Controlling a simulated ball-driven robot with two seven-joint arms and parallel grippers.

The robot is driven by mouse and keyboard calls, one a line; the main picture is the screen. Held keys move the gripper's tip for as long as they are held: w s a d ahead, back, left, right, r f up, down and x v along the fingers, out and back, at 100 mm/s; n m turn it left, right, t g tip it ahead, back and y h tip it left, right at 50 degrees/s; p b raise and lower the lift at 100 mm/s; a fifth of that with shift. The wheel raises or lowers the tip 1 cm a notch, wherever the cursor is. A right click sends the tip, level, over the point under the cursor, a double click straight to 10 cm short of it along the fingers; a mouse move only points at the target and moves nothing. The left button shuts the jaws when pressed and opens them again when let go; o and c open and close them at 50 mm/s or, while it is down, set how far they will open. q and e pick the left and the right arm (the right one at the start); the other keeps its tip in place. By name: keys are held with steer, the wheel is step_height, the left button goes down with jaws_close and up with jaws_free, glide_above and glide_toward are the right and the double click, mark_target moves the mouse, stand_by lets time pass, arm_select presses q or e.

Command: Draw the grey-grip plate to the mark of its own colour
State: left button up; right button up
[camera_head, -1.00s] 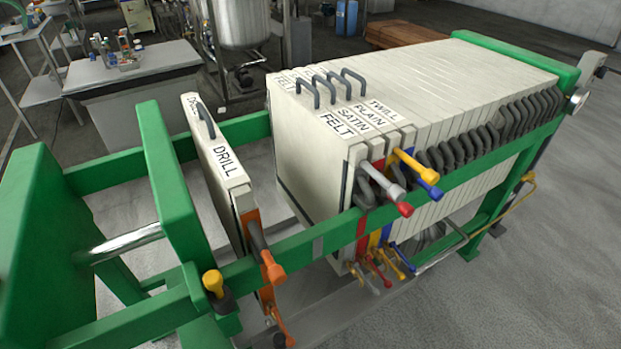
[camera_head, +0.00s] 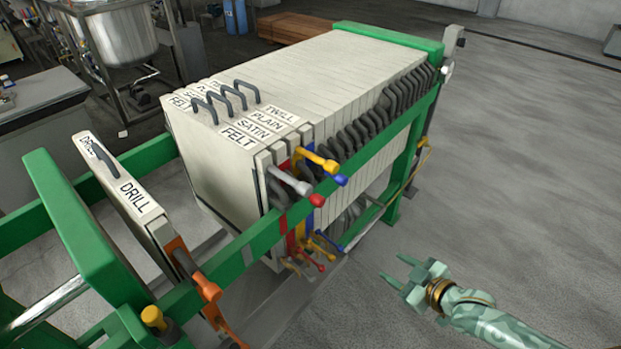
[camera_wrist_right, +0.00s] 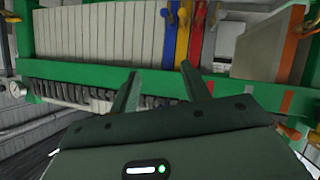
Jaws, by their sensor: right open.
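The grey-grip plate, labelled FELT (camera_head: 239,136), is the front plate of the pale stack in the head view. Its grey side grip (camera_head: 290,181) sticks out over the near green rail, with a red end beside its tip. A grey mark (camera_head: 247,255) is on that rail, to the left of the stack in the gap before the DRILL plate. In the wrist view the grey mark (camera_wrist_right: 246,97) is right of my fingers. My right gripper (camera_head: 393,270) is open and empty, to the right of the press and apart from the grips. My left gripper is out of view.
Plates with red, blue and yellow edges stand close behind FELT. The DRILL plate (camera_head: 139,195) with an orange grip (camera_head: 207,288) stands apart at the left. The green rail (camera_head: 350,174) runs along the near side. The floor to the right is clear.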

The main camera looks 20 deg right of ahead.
mark_target(309, 192)
steer(key=a+r+n+t+y, duration=0.1)
steer(key=a+r+y, duration=0.1)
steer(key=a+r, duration=0.35)
steer(key=w+a+r+t+y, duration=0.1)
steer(key=a+r+y, duration=0.1)
steer(key=r, duration=0.6)
steer(key=a+r+n+t+y, duration=0.1)
steer(key=a+r+y, duration=0.1)
steer(key=a+r, duration=0.3)
steer(key=b+x, duration=0.1)
steer(key=x, duration=0.4)
steer(key=d+b+x, duration=0.1)
steer(key=x, duration=0.4)
steer(key=w+r+b+x, duration=0.1)
steer(key=x, duration=0.4)
steer(key=shift+w+d, duration=0.2)
